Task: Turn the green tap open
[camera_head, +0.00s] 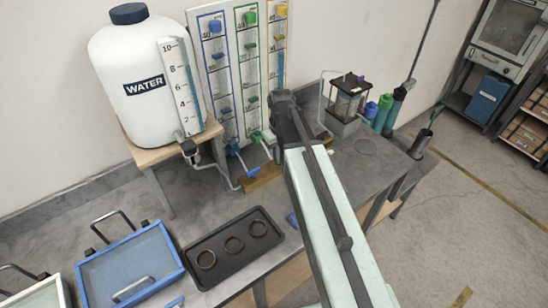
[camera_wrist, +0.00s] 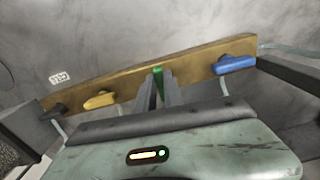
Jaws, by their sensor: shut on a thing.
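The green tap handle (camera_wrist: 158,79) shows between my gripper's fingers in the wrist view, on a brownish bar (camera_wrist: 128,82). My gripper (camera_wrist: 159,91) is shut on it. The handle points roughly along the fingers; its lower part is hidden by them. In the head view a bit of green (camera_head: 256,135) shows at the bar, just left of my dark wrist, which hides most of the gripper. The blue tap handle (camera_wrist: 235,64) is to the right and the yellow tap handle (camera_wrist: 100,101) to the left in the wrist view, both apart from the fingers.
A white water tank (camera_head: 130,85) stands on a wooden stand at left. A board with blue, green and yellow gauges (camera_head: 233,60) is behind the taps. A dark tray with rings (camera_head: 205,280) and a blue-rimmed tray (camera_head: 82,285) lie in front. A glass apparatus (camera_head: 347,100) stands right.

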